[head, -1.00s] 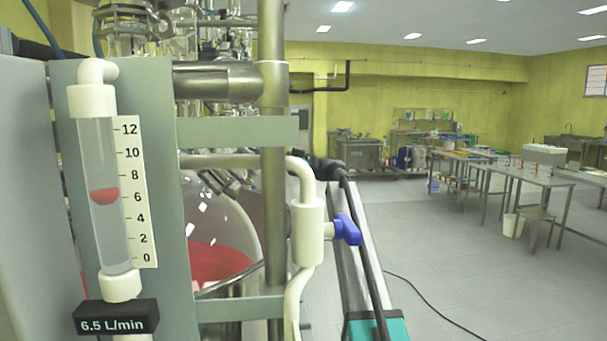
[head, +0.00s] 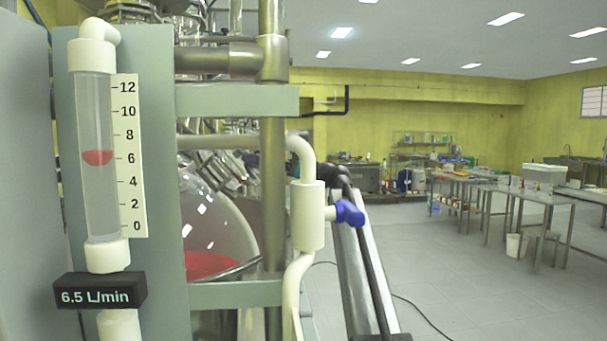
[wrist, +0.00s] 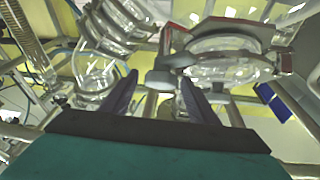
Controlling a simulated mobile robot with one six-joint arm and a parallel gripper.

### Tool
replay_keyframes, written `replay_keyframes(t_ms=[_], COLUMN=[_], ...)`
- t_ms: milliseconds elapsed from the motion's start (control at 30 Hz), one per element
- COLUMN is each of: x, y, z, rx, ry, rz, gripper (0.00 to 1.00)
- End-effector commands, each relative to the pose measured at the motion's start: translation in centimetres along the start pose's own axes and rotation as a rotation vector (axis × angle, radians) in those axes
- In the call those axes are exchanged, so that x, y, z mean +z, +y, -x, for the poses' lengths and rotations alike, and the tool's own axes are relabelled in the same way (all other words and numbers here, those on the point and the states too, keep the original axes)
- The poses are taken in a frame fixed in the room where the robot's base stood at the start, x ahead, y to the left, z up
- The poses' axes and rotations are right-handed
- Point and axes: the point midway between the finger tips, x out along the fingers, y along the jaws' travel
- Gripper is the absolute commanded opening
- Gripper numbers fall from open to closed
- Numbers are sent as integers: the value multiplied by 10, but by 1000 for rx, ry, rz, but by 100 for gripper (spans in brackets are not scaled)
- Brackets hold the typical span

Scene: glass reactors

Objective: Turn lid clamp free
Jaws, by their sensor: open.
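My gripper (wrist: 158,88) shows in the wrist view with its two dark fingers apart. A grey lever-like part (wrist: 163,78) lies between and just beyond the fingertips; I cannot tell whether they touch it. It sits beside a round glass flange (wrist: 222,45) in a metal ring with reddish edges. This part may be the lid clamp, but the picture does not make it certain. In the head view a glass vessel with red liquid (head: 212,264) stands behind the frame. The gripper's fingers and the clamp are not seen there.
A flow meter (head: 99,155) with a 6.5 L/min display (head: 98,291) stands close on the left. A blue valve handle (head: 349,213) juts from the white pipe (head: 307,215). Glassware and metal tubes crowd the gripper. Open floor (head: 450,280) lies at right.

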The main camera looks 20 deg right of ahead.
Motion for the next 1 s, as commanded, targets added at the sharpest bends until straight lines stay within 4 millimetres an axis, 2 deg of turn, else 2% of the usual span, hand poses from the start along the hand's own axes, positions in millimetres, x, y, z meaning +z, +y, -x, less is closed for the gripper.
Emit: replay_keyframes(t_ms=[567, 1000], x=[3, -3], y=[-1, -2], z=[1, 0], rx=[122, 323], ry=[1, 1], rz=[-88, -235], gripper=[54, 54])
